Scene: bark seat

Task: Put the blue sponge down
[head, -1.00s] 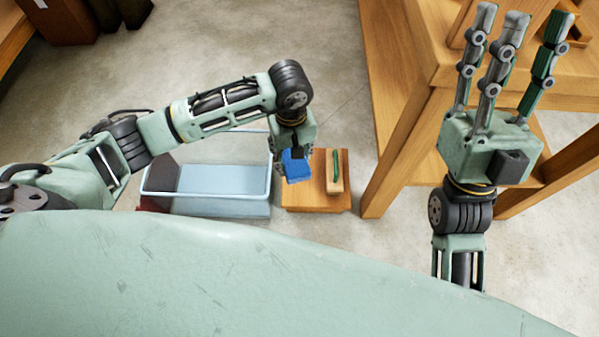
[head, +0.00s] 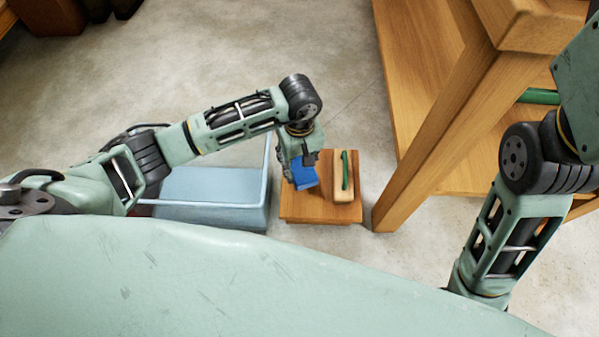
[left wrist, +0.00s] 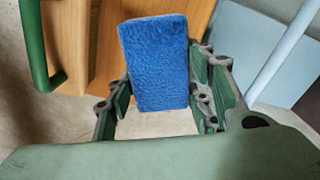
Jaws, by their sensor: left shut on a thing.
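My left gripper (head: 304,182) is shut on the blue sponge (head: 303,173). In the head view the sponge appears over the left part of a small wooden platform (head: 320,214). In the left wrist view the sponge (left wrist: 157,62) stands out between the fingers of my left gripper (left wrist: 160,100), with wood (left wrist: 115,20) behind it. I cannot tell whether the sponge touches the platform. My right arm shows at the right edge of the head view; its fingers are outside the picture.
A tan block with a green handle (head: 344,183) lies on the platform, right of the sponge. A pale blue bin (head: 210,213) stands left of the platform. A wooden table leg (head: 425,140) rises close on the right. Bare floor lies behind.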

